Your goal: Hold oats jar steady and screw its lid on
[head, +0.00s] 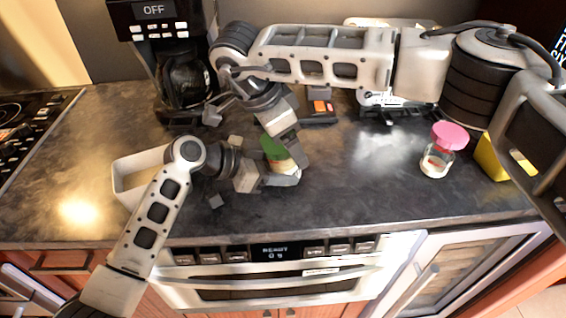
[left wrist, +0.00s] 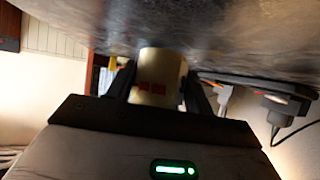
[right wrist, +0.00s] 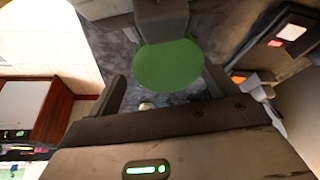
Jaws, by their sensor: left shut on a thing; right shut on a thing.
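The oats jar (head: 292,160) has a pale body with a green lid (head: 273,148) at its top, on the dark counter. In the left wrist view the jar body (left wrist: 157,75), with red marks, sits between the fingers of my left gripper (head: 270,180), which is shut on it low down. My right gripper (head: 284,143) comes from above and is shut on the lid, which shows as a green disc (right wrist: 168,65) in the right wrist view. The arms hide part of the jar. I cannot tell how tightly the lid sits.
A coffee maker (head: 182,75) stands at the back left. A pale open bin (head: 128,185) is at the left. A pink-lidded jar (head: 437,160) and a yellow object (head: 490,158) are at the right. A black device with orange (head: 320,112) lies behind. The counter's centre right is clear.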

